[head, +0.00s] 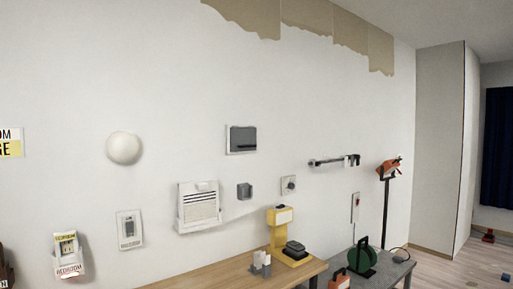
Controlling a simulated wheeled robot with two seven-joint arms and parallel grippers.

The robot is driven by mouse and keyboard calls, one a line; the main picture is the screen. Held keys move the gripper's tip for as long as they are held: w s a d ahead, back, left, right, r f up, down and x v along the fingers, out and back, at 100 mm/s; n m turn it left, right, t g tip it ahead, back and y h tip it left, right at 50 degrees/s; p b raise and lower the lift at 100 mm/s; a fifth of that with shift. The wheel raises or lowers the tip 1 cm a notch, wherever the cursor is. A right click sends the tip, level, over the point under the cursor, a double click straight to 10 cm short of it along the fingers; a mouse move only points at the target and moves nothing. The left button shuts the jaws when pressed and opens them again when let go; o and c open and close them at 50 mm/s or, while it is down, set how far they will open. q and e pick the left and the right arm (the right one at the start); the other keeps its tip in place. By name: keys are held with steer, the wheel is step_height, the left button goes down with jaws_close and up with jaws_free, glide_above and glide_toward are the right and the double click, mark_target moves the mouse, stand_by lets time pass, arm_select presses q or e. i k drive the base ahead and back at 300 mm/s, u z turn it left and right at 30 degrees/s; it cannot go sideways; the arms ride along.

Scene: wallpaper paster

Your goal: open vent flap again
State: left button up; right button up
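A white wall vent (198,207) with a slatted grille hangs on the wall left of centre, above the wooden table. Its slats show, and a pale lip juts out along its lower edge. I cannot tell for sure whether this lip is the flap or how far the flap stands open. Neither my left gripper nor my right gripper is in view, and nothing is touching the vent.
A wooden table (205,275) below holds a yellow device (279,228) and small grey-white items (260,266). A grey table (385,276) with a green reel (362,258) stands right.

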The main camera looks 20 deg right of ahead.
mark_target(242, 139)
steer(key=z, duration=0.75)
steer(key=i, duration=0.65)
steer(key=z, duration=1.25)
steer(key=i, duration=1.5)
steer(key=u, duration=0.15)
